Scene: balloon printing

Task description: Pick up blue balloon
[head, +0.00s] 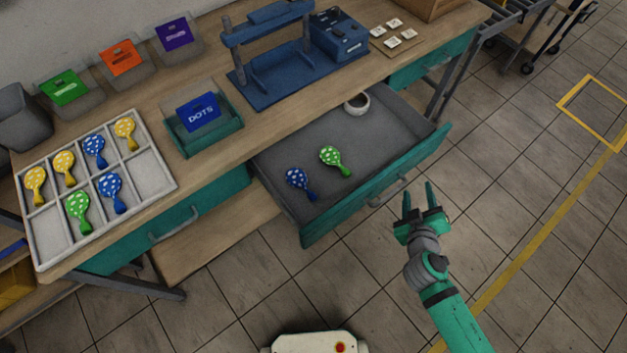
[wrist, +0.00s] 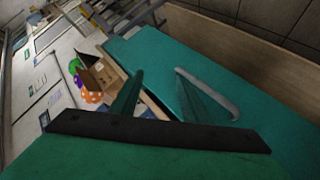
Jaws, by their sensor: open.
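A blue balloon with pale dots (head: 300,182) lies in the open drawer (head: 392,130), toward its front left. A green dotted balloon (head: 335,160) lies just to its right, apart from it. Two more blue dotted balloons, an upper one (head: 95,149) and a lower one (head: 112,191), lie in separate compartments of the white tray (head: 164,188) on the table. My gripper (head: 418,197) is open and empty, outside the drawer to its right front. In the wrist view its fingers (wrist: 165,95) are spread, with a teal surface beyond them and no drawer balloon visible.
A white ring-shaped object (head: 357,104) sits at the drawer's back. The drawer's teal front (head: 345,205) stands between my gripper and the balloons. A blue press (head: 275,60) and a DOTS box (head: 203,133) stand on the table.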

